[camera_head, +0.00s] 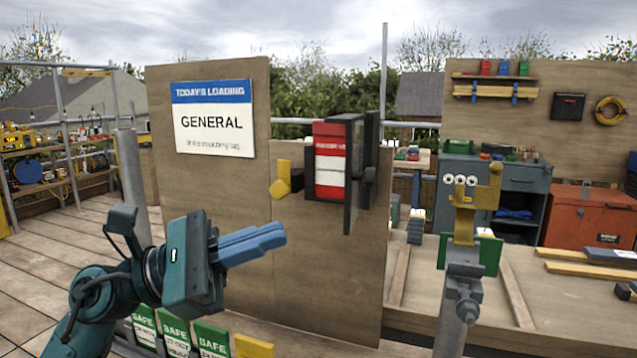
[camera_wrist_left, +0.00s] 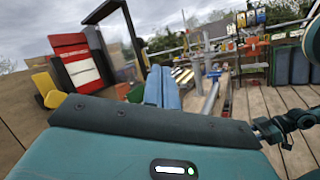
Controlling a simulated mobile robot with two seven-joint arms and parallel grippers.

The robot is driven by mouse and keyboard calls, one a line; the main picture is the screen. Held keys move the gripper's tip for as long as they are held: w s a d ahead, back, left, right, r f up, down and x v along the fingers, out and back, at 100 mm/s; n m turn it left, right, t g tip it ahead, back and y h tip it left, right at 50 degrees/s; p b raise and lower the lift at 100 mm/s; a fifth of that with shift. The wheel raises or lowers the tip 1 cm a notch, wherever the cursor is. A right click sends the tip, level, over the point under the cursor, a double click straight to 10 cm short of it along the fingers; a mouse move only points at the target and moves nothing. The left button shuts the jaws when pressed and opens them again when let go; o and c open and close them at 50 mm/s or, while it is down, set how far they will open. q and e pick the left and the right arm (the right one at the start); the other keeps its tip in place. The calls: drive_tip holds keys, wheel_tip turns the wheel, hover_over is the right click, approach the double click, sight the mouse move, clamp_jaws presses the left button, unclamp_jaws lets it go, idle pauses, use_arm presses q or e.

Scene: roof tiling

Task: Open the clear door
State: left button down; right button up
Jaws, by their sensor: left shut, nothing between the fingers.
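The clear door (camera_head: 353,180) has a dark frame and stands out from the wooden board, seen nearly edge-on in the head view. In the left wrist view the door (camera_wrist_left: 132,42) is swung out from a red and white panel (camera_head: 329,165), with its pane see-through. My right gripper is not in view.
A yellow handle (camera_head: 283,180) juts out left of the panel. The board carries a "GENERAL" sign (camera_head: 213,120). Green "SAFE" tags (camera_head: 178,332) stand low in front. A post with a yellow and green fixture (camera_head: 465,200) stands right, before a workbench. Wooden decking lies open at left.

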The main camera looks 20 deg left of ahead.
use_arm(q)
drive_tip(key=a+r+m+t+y, duration=0.3)
drive_tip(key=a+r+m+y, duration=0.3)
drive_tip(key=m, duration=0.2)
drive_tip(key=s+p+x, duration=0.1)
drive_tip(key=p+x, duration=0.2)
drive_tip(key=x, duration=1)
drive_tip(key=shift+d+f+y, duration=0.2)
drive_tip(key=shift+d+y, duration=0.1)
drive_tip(key=shift+d, duration=0.2)
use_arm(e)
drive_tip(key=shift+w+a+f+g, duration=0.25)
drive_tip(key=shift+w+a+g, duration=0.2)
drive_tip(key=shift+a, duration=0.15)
use_arm(q)
drive_tip(key=shift+t, duration=0.3)
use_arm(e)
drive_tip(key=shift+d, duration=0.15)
